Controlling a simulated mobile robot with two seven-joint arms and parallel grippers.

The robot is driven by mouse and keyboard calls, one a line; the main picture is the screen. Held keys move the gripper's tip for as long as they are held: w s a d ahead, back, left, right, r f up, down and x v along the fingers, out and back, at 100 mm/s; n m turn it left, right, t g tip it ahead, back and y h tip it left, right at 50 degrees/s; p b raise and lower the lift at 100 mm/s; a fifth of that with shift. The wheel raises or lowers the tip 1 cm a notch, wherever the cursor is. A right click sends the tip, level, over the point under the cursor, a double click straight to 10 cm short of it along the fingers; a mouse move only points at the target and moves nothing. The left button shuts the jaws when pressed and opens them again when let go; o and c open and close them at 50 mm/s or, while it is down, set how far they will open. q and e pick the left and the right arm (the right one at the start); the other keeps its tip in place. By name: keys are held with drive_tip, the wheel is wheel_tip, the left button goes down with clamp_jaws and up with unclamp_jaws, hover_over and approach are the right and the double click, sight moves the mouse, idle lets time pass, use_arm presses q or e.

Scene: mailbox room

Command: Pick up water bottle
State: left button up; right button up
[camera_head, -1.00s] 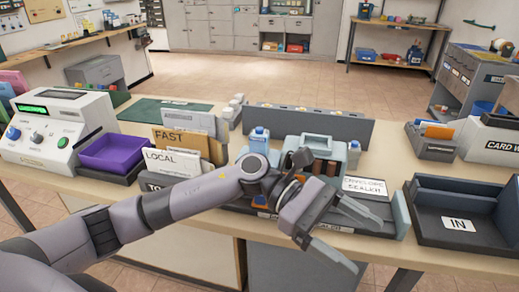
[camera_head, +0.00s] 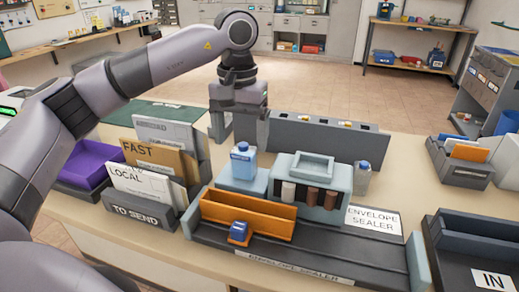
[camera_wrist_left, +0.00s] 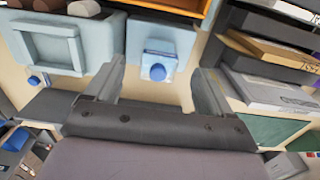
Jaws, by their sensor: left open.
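A water bottle (camera_head: 243,161) with a blue cap stands upright at the left end of the envelope sealer, by a pale blue block. It also shows from above in the left wrist view (camera_wrist_left: 157,66). A second bottle (camera_head: 362,179) with a blue cap stands behind the sealer's right side; its cap also shows at the left of the wrist view (camera_wrist_left: 34,81). My left gripper (camera_head: 238,131) points down, open and empty, above and behind the first bottle. In the wrist view its fingers (camera_wrist_left: 162,88) are spread either side of that bottle's column, apart from it.
The TO SEND rack (camera_head: 138,216) with envelopes stands close on the left. A grey panel (camera_head: 325,144) stands behind. The IN tray (camera_head: 450,270) is at right.

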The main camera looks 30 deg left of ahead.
sight(244, 149)
use_arm(q)
drive_tip(key=shift+w+a, duration=0.1)
drive_tip(key=shift+w, duration=0.25)
drive_tip(key=shift+f, duration=0.35)
wheel_tip(244, 149, down, 6)
drive_tip(key=shift+w+f+p, duration=0.15)
drive_tip(key=shift+p, duration=0.2)
drive_tip(key=c, duration=1.1)
